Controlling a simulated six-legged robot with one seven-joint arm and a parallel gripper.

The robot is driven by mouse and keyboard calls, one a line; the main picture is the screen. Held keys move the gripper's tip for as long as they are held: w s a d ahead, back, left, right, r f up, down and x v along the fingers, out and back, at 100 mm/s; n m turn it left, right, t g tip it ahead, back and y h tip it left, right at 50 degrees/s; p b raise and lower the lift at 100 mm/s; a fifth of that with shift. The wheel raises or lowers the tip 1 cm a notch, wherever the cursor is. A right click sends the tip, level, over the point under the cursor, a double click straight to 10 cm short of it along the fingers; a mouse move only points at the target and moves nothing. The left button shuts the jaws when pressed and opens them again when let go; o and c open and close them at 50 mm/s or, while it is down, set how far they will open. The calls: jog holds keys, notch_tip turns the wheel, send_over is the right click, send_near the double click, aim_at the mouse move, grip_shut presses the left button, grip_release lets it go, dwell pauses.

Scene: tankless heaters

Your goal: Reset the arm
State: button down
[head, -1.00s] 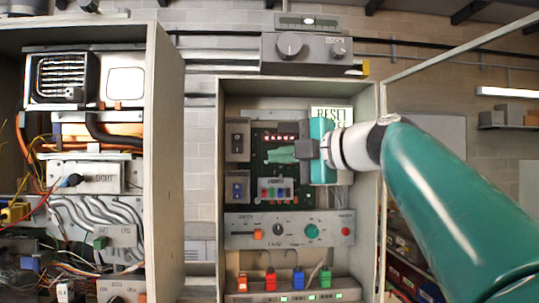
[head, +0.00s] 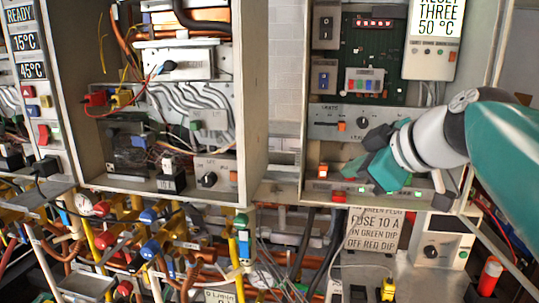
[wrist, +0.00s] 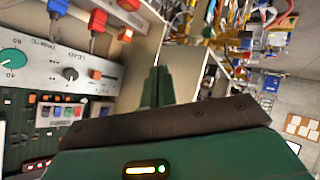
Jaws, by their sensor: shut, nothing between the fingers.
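My teal arm (head: 500,140) with its pale wrist (head: 425,145) reaches in from the right in the head view. My gripper (head: 352,168) is in front of the lower part of the right cabinet, pointing left. In the wrist view, my gripper's dark green fingers (wrist: 158,86) are together, with nothing held between them. The gripper body hides part of the cabinet's grey control panel (head: 345,118) and its lower edge. The panel's knobs also show in the wrist view, at left.
The left cabinet (head: 254,90) is open, with hoses and wires inside. Below are valves and pipes (head: 130,240). A paper sign about a 10 A fuse (head: 375,230) hangs below my gripper. A red cylinder (head: 490,277) stands at the lower right.

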jog(key=s+f+m+g+h, duration=0.2)
jog(key=s+f+m, duration=0.4)
jog(key=f, duration=0.7)
jog(key=s+f+m+g+h, duration=0.2)
jog(key=s+f+m, duration=0.4)
jog(key=s+f, duration=0.3)
notch_tip(320, 180, down, 4)
jog(key=shift+d+r+h, duration=0.1)
jog(key=shift+d+h, duration=0.35)
jog(key=shift+h, duration=0.25)
